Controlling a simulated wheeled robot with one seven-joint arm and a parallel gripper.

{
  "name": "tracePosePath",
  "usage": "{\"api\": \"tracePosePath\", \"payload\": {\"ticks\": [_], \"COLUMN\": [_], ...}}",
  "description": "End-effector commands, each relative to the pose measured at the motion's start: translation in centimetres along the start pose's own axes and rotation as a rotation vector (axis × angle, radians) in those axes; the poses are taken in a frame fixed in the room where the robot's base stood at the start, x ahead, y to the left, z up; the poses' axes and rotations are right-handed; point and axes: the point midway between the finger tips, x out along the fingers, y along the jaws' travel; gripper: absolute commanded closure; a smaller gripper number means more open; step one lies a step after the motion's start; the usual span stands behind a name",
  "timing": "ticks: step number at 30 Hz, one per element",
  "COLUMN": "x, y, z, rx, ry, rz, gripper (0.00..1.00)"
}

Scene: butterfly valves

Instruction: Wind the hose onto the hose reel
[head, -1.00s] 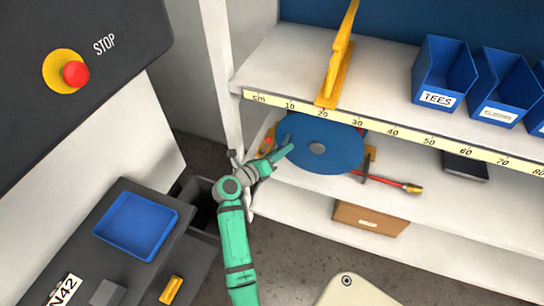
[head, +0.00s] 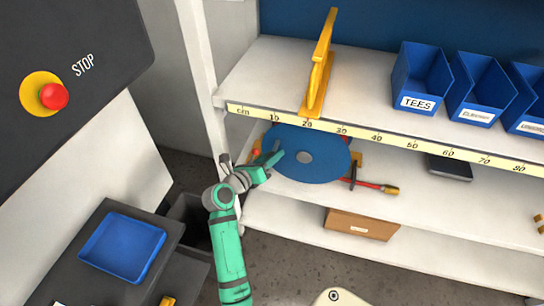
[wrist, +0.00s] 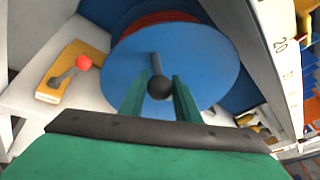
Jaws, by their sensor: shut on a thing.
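The hose reel (head: 325,163) is a blue disc standing on the middle shelf. Its far side carries the wound red hose (wrist: 162,19), seen in the wrist view. The free end of the red hose (head: 372,185), with a brass-coloured tip, lies to the right of the reel on the shelf. My gripper (wrist: 157,84) is at the left part of the disc's front face. It is shut on the reel's crank handle, a grey rod (wrist: 156,63) with a black knob (wrist: 159,88) between the fingers. My gripper also shows in the head view (head: 274,158), left of the hub.
A yellow base with a red-knobbed lever (wrist: 70,75) is left of the reel. The upper shelf (head: 365,85) with a yellow bracket (head: 319,70) and blue bins (head: 420,80) hangs above. A brown box (head: 362,223) sits below, and a shelf post (head: 198,80) stands left.

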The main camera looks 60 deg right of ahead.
Motion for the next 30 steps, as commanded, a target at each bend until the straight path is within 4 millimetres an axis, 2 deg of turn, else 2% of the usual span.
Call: {"api": "tracePosePath", "payload": {"ticks": [3,4,6,17,20,30], "x": [0.2,0.3,0.2,-0.3,-1.4,-7.6], "y": [-0.4,-0.4,-0.4,-0.1,-0.1,-0.1], "z": [-0.3,-0.3,-0.3,-0.1,-0.2,-0.1], "rx": [-0.003,-0.003,-0.003,-0.002,-0.004,-0.003], "ry": [0.007,0.007,0.006,0.002,0.002,0.002], "rz": [-0.009,-0.009,-0.009,-0.003,-0.003,-0.004], "gripper": [1.0,0.64,0.53,0.53,0.53,0.53]}}
